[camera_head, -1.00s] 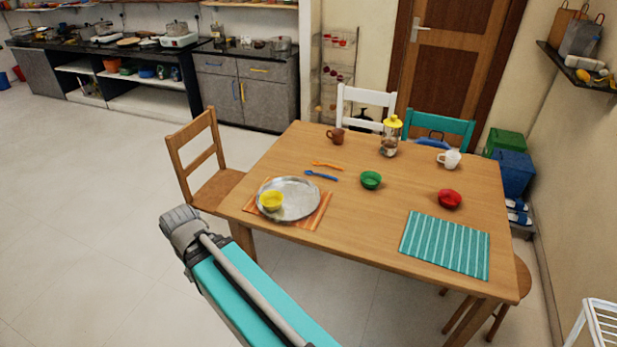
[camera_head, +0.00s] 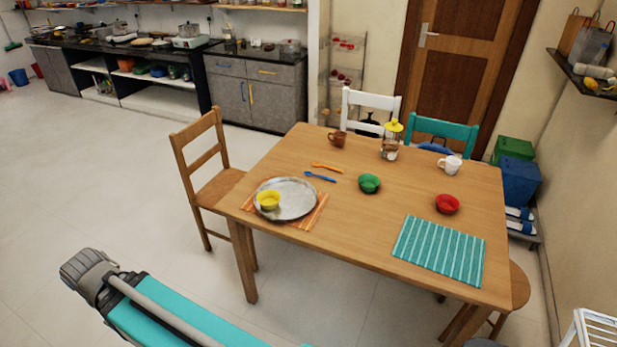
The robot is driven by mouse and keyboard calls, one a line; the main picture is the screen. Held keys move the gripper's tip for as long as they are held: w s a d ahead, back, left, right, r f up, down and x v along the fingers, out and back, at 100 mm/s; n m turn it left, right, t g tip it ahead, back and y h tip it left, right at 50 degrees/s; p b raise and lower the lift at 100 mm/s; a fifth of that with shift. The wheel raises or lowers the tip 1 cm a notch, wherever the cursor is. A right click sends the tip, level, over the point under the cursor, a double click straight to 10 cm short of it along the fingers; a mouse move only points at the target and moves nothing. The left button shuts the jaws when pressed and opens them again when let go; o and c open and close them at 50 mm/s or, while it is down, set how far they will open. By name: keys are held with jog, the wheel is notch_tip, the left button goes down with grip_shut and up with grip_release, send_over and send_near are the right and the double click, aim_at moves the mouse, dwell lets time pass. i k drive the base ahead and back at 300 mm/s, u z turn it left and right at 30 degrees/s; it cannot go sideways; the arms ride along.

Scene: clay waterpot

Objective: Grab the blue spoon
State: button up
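The blue spoon (camera_head: 320,176) lies flat on the wooden table (camera_head: 335,250), just right of the metal plate's far edge. It is small in the picture but nothing covers it. My teal and grey arm link shows at the lower left, in front of the table and apart from it. My gripper is not in view.
An orange utensil (camera_head: 327,167) lies just behind the spoon. The metal plate (camera_head: 298,200) with a yellow bowl (camera_head: 268,200) is left of it, and a green bowl (camera_head: 369,183) right. A brown cup (camera_head: 337,139) and glass jar (camera_head: 390,149) stand farther back. A chair (camera_head: 207,170) stands left.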

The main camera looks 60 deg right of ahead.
aim_at(307, 172)
jog(key=u, duration=0.25)
jog(key=i, duration=2.1)
jog(key=z, duration=2.1)
